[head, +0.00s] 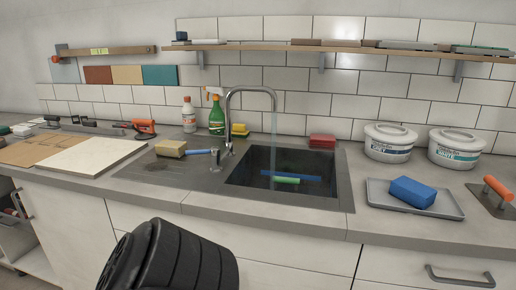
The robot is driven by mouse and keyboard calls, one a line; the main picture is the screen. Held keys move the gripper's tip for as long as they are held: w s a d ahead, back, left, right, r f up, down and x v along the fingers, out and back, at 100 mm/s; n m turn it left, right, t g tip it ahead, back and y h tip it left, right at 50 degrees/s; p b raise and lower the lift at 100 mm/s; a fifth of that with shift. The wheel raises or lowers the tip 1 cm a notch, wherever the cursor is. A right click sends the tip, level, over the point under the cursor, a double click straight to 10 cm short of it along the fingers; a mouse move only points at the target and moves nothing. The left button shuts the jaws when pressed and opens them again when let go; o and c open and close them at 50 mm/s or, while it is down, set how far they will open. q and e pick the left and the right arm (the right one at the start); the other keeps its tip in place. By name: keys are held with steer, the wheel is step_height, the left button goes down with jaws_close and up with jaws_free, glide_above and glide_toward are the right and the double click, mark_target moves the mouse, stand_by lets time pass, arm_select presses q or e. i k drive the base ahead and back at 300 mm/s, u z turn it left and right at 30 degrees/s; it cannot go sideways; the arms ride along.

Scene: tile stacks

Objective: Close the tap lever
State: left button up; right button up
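The silver tap (250,90) stands behind the left edge of the dark sink (238,178), its curved spout reaching over the basin. A pale stream of water (274,135) falls from the spout, so the tap is running. What looks like the tap's lever (229,147) is at the side of its base; it is small and its exact angle is hard to tell. Neither of my grippers is in view.
Green (216,116) and white bottles (189,116) stand behind. A grey tray (440,209) holds a blue sponge.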

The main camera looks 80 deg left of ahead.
mark_target(215, 150)
steer(key=i, duration=0.9)
steer(key=u, duration=3.45)
steer(key=i, duration=0.55)
steer(key=z, duration=0.05)
